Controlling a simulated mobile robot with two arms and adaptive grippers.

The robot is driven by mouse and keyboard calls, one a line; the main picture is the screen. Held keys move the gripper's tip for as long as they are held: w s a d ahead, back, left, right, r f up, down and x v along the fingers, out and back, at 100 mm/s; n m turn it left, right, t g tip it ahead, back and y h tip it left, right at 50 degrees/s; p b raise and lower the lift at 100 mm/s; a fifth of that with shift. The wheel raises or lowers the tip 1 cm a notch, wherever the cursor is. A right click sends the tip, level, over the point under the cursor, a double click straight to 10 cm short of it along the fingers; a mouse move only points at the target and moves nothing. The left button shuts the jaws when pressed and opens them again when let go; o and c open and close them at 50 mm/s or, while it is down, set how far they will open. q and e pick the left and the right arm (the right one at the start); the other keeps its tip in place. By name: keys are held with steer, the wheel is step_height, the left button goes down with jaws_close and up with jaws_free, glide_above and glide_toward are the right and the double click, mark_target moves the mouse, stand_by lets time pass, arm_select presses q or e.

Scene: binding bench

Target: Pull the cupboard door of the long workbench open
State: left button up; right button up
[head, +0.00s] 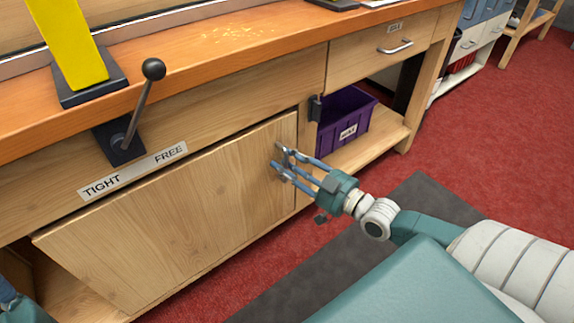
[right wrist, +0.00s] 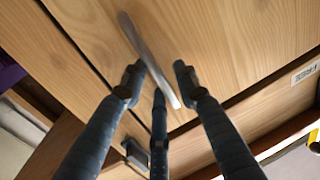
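The wooden cupboard door (head: 170,225) fills the front of the long workbench (head: 225,50). I cannot tell for sure whether it stands slightly ajar. Its metal bar handle (right wrist: 150,60) is near the door's right edge in the head view and mostly hidden there by my fingers. My right gripper (head: 281,160) is at the handle. In the right wrist view my right gripper (right wrist: 158,80) has its fingers spread on both sides of the bar, with a gap at the right finger. Of my left gripper (head: 8,296), only a bit shows at the left edge.
A lever (head: 137,105) with a TIGHT/FREE label (head: 133,170) sticks out above the door. A dark catch (head: 315,108) sits on the frame beside the door. A purple bin (head: 345,125) stands on the open shelf right of it. Red floor (head: 480,150) is clear at right.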

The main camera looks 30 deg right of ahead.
steer(key=shift+w, duration=0.1)
jaws_close()
steer(key=shift+s, duration=0.2)
